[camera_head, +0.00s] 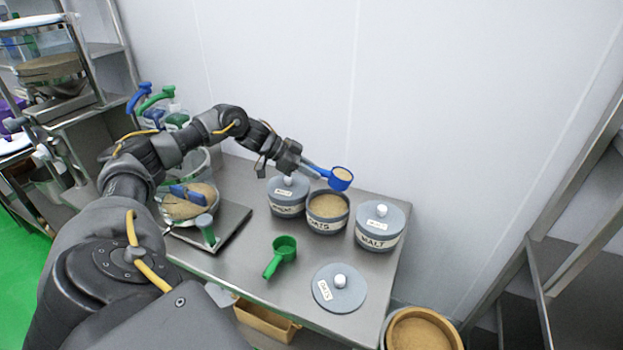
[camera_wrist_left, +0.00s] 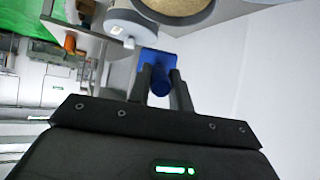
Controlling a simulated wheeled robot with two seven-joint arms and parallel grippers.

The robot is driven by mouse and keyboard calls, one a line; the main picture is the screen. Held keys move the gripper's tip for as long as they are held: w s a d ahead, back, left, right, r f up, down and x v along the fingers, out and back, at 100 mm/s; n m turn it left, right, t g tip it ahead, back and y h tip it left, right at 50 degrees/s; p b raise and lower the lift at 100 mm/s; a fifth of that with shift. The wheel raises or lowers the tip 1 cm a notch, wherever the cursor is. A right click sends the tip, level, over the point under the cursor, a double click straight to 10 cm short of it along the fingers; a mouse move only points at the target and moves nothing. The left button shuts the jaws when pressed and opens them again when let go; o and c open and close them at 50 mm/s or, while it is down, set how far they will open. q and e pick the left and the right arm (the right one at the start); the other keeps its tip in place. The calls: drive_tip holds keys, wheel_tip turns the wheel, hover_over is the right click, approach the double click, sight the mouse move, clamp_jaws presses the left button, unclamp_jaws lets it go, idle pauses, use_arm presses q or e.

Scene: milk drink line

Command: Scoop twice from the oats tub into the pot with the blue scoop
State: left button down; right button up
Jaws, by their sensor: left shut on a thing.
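My left gripper (camera_head: 298,164) is shut on the handle of the blue scoop (camera_head: 338,184). The scoop is raised above the back of the oats tub (camera_head: 326,226), and tan grain shows in its bowl. The oats tub is open, with tan grain inside. In the left wrist view the blue scoop (camera_wrist_left: 157,62) sits between the fingers (camera_wrist_left: 160,85). A clear pot (camera_head: 212,188) with tan contents stands at the left on a flat metal plate, with a blue piece across it. My right gripper is not in view.
A lidded tub (camera_head: 287,208) stands left of the oats tub and the malt tub (camera_head: 377,240) right. The oats lid (camera_head: 338,290) and a green scoop (camera_head: 284,250) lie on the table in front. A round tan-filled container (camera_head: 425,330) is beyond the right edge.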

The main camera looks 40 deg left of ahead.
use_arm(q)
drive_tip(key=shift+r+t+h+b, duration=0.75)
drive_tip(key=shift+t+h+b, duration=0.35)
drive_tip(key=shift+b, duration=2.3)
drive_tip(key=shift+r+b, duration=0.2)
drive_tip(key=shift+b, duration=0.25)
drive_tip(key=shift+r+t+h, duration=0.2)
drive_tip(key=shift+t+h, duration=0.1)
